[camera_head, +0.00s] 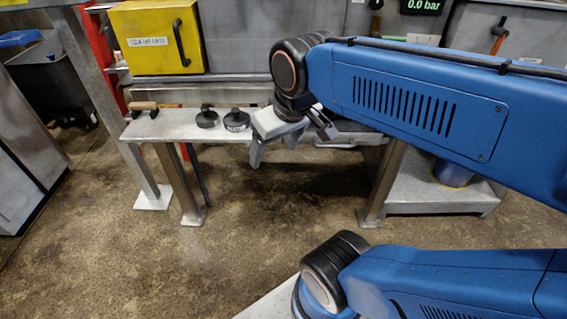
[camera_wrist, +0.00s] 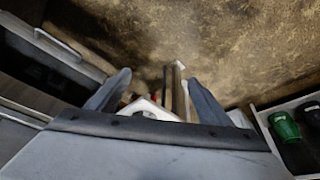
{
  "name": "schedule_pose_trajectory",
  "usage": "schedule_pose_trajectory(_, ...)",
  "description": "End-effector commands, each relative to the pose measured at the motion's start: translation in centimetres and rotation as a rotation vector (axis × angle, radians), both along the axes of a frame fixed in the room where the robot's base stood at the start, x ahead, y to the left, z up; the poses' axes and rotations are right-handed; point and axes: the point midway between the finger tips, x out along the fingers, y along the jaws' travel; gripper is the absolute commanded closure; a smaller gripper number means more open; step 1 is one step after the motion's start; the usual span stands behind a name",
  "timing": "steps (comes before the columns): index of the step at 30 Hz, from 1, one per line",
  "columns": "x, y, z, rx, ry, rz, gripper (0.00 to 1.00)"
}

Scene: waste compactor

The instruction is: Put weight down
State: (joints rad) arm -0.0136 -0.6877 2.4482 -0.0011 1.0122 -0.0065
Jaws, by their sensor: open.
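Two dark round weights with knobs on top, a left one (camera_head: 207,117) and a right one (camera_head: 237,121), stand upright side by side on a narrow metal shelf (camera_head: 170,127) in the head view. My gripper (camera_head: 274,150) is just to the right of the right weight, pointing down, with its fingers apart and nothing seen between them. In the wrist view my gripper (camera_wrist: 158,92) has its two fingers spread. A pale part (camera_wrist: 150,108) shows beyond them, and I cannot tell what it is.
A wooden-handled tool (camera_head: 143,106) lies at the shelf's left end. A yellow box (camera_head: 155,38) with a black handle is above and behind. A blue round container (camera_head: 453,172) stands on a low platform at right. In the wrist view a green object (camera_wrist: 284,127) lies in a tray. Open floor lies in front.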

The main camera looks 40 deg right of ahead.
Motion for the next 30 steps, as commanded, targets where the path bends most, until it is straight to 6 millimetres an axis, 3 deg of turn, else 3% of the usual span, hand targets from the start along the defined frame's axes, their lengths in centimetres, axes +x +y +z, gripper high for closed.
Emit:
schedule_pose_trajectory(6, -2.6, -0.3, -2.3, 0.002, -0.041, -0.015, 0.23)
schedule_pose_trajectory(14, -2.4, -0.2, -2.1, -0.004, -0.038, 0.001, 0.23)
schedule_pose_trajectory(20, 1.0, 0.1, 1.3, -0.044, 0.011, 0.119, 0.23)
schedule_pose_trajectory(30, 9.5, 1.3, 7.6, -0.124, 0.121, 0.411, 0.23)
